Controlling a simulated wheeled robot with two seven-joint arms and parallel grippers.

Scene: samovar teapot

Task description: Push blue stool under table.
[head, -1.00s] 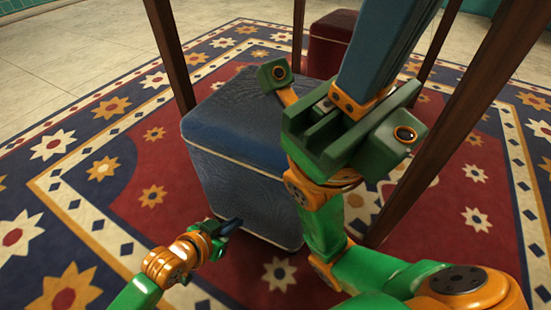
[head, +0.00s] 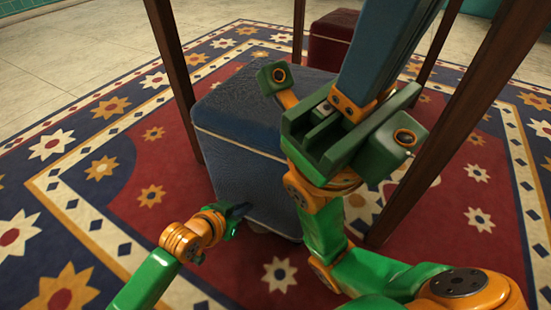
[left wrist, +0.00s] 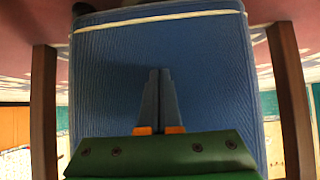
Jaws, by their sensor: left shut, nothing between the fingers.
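The blue stool (head: 240,180), a padded cube with pale piping, stands upright on the rug. Its back part is between the table legs, with the near left leg (head: 172,60) close at its left side. My left gripper (head: 243,209) is shut and empty at the lower front face of the stool. In the left wrist view its closed fingers (left wrist: 160,75) point at the stool's blue side (left wrist: 205,75); whether they touch cannot be told. My right gripper (head: 390,45) is raised close to the head camera and hides the stool's right part. The tabletop is out of view.
A near right table leg (head: 455,120) stands behind my right arm. Far legs (head: 298,35) stand beyond. A dark red stool (head: 330,35) is at the back between the far legs. The patterned rug (head: 110,165) is clear on the left.

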